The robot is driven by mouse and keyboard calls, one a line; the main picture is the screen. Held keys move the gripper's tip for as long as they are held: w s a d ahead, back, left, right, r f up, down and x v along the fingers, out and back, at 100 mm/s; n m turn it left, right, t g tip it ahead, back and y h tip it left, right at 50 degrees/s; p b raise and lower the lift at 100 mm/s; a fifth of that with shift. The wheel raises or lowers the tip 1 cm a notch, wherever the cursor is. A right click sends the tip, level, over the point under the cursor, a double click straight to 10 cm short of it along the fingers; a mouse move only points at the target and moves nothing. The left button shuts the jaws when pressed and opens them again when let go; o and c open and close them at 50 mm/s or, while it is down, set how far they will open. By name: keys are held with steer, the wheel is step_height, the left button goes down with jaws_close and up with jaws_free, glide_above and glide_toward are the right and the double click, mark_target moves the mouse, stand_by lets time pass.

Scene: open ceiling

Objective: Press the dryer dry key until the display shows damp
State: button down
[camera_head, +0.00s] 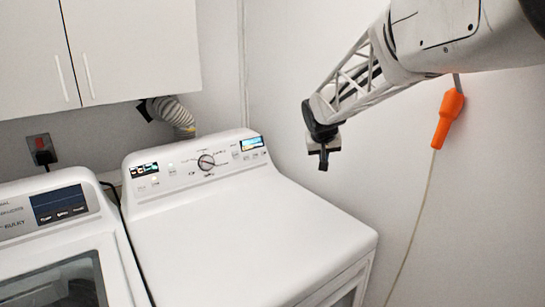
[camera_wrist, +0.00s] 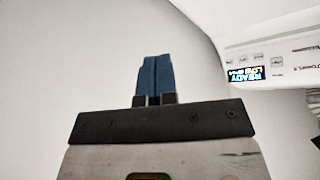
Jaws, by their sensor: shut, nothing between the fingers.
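The white dryer (camera_head: 270,240) stands in the middle of the head view. Its raised control panel (camera_head: 180,168) has a round dial (camera_head: 206,162), small keys, and a lit display (camera_head: 252,143) at the right end. In the wrist view a lit display (camera_wrist: 246,74) at upper right seems to read READY and LOW. Small keys (camera_wrist: 276,61) show beside it; I cannot tell which is the dry key. My gripper (camera_head: 322,160) hangs in the air right of the panel, apart from it. Its blue fingers (camera_wrist: 153,80) are shut and empty.
A second white machine (camera_head: 55,225) with a dark display stands at the left. White cabinets (camera_head: 130,50) hang above. An orange plug-like piece (camera_head: 448,118) with a cord hangs by the right wall. The dryer's top is clear, as is the space around my gripper.

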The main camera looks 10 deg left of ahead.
mark_target(255, 155)
steer(key=w+a+f, duration=0.3)
steer(key=w+a, duration=0.3)
steer(key=w, duration=0.1)
steer(key=w+a+f+n+t, duration=0.1)
steer(key=w+a+f, duration=0.3)
steer(key=w+a, duration=0.3)
steer(key=w+a+f+y, duration=0.1)
steer(key=w+a+f, duration=0.3)
steer(key=w+a, duration=0.2)
steer(key=shift+w+a+n+t, duration=0.2)
steer(key=shift+w+n+t, duration=0.2)
steer(key=shift+w, duration=0.5)
steer(key=w+a+f, duration=0.3)
steer(key=w+a, duration=0.2)
steer(key=shift+w+a, duration=0.4)
steer(key=shift+w+a+f, duration=0.3)
steer(key=shift+w+a, duration=0.25)
stand_by(2.6)
stand_by(0.5)
steer(key=shift+s+d+r, duration=0.3)
steer(key=shift+s+d, duration=0.25)
